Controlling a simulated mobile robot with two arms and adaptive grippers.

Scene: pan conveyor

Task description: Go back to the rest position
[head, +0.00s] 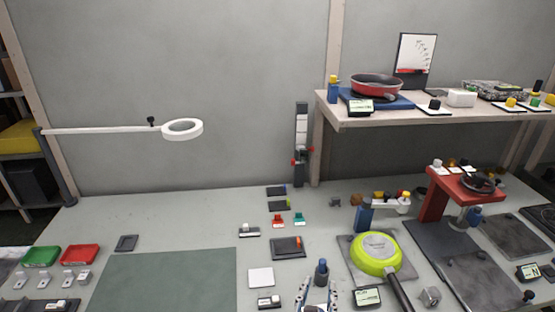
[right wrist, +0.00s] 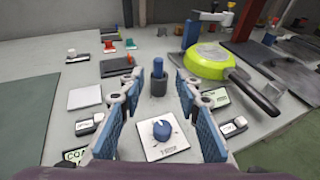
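My right gripper (head: 318,292) shows at the bottom edge of the head view, over the front of the workbench. In the right wrist view its two blue-padded fingers (right wrist: 155,105) stand wide apart with nothing between them. Below and between them is a white plate with a blue knob (right wrist: 162,130), and a dark post with a blue top (right wrist: 158,78) stands beyond; I see no contact with either. A green pan (head: 376,254) sits tilted on a stand to the right of the gripper, apart from it. My left gripper is in neither view.
The workbench (head: 190,220) holds a dark green mat (head: 165,280) and red and green trays (head: 80,254) at left. A shelf (head: 450,119) with a red pan (head: 377,85) stands at back right. A white ring lamp (head: 182,130) reaches over the left side. The back left bench is mostly clear.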

